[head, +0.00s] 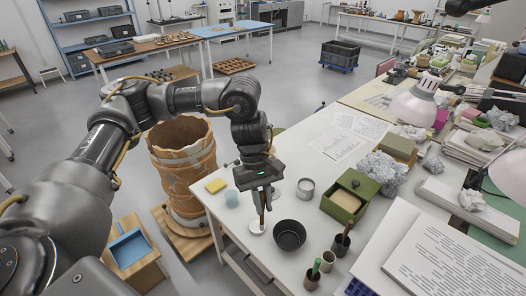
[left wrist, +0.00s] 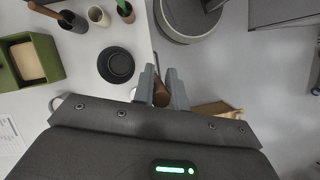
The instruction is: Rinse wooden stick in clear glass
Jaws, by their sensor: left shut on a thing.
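My left gripper (head: 264,197) points down over the near left part of the white table, shut on a brown wooden stick (head: 262,216). The stick hangs down in front of a small white round dish (head: 257,227); I cannot tell whether they touch. In the left wrist view the brown stick (left wrist: 161,94) shows end-on between the two grey fingers (left wrist: 164,88). A pale bluish, see-through cup (head: 231,199), which looks like the clear glass, stands left of the gripper. My right gripper is not in view.
A black bowl (head: 289,235) stands right of the stick. A grey tin (head: 306,188), a green box (head: 350,196) and small pots holding tools (head: 340,244) stand further right. A yellow sponge (head: 215,185) lies by the left edge. A large brown vessel (head: 183,165) stands off the table.

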